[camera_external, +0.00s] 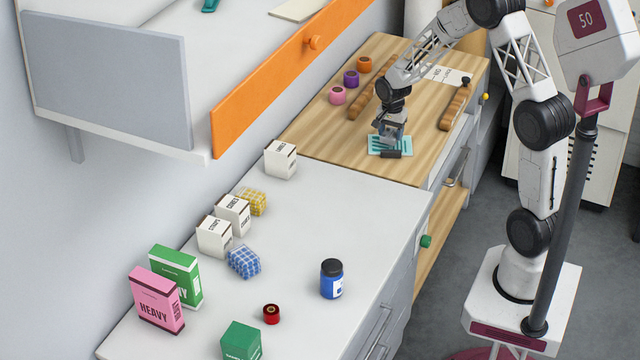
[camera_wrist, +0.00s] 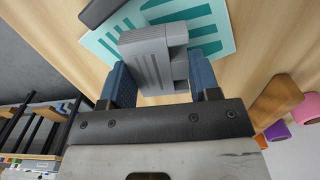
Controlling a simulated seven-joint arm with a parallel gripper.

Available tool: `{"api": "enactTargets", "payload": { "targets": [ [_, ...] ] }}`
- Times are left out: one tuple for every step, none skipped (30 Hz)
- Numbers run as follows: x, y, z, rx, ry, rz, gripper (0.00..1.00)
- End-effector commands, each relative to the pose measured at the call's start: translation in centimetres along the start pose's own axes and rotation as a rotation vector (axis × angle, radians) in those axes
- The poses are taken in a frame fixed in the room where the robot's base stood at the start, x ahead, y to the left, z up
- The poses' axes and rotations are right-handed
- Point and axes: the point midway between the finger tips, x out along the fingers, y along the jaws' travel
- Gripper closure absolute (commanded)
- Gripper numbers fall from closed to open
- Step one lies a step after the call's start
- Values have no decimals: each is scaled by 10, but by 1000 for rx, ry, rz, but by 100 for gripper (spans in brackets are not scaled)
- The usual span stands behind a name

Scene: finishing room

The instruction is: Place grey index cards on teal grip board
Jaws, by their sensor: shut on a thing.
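The grey index cards (camera_wrist: 150,52) are a ribbed grey block between the blue fingers of my gripper (camera_wrist: 160,78) in the wrist view. My gripper is shut on them. In the external view my gripper (camera_external: 391,130) points down over the teal grip board (camera_external: 375,147), and the cards are hard to make out there. The board, light teal with darker stripes, lies on the wooden worktop and also shows behind the cards in the wrist view (camera_wrist: 218,18). I cannot tell whether the cards touch the board. A dark bar (camera_external: 391,155) lies at the board's near edge.
Pink (camera_external: 338,95), purple (camera_external: 351,78) and orange (camera_external: 364,64) rolls stand left of a wooden rail (camera_external: 366,98). Another wooden rail (camera_external: 455,105) lies to the right. The white counter (camera_external: 330,210) holds several boxes and a blue jar (camera_external: 331,279).

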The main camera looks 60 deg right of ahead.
Motion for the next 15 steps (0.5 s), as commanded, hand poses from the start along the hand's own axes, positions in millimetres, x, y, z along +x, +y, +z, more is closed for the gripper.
{"api": "enactTargets", "payload": {
  "targets": [
    [6, 0, 0, 0, -1, 1, 67],
    [9, 0, 0, 0, -1, 1, 67],
    [13, 0, 0, 0, -1, 1, 67],
    [15, 0, 0, 0, -1, 1, 67],
    [17, 0, 0, 0, 0, 1, 67],
    [19, 0, 0, 0, 0, 0, 67],
    [20, 0, 0, 0, 0, 0, 67],
    [20, 0, 0, 0, 0, 0, 67],
    [20, 0, 0, 0, 0, 0, 67],
    [20, 0, 0, 0, 0, 0, 67],
    [20, 0, 0, 0, 0, 0, 67],
    [20, 0, 0, 0, 0, 0, 67],
    [20, 0, 0, 0, 0, 0, 67],
    [20, 0, 0, 0, 0, 0, 67],
    [20, 0, 0, 0, 0, 0, 67]
  ]
}}
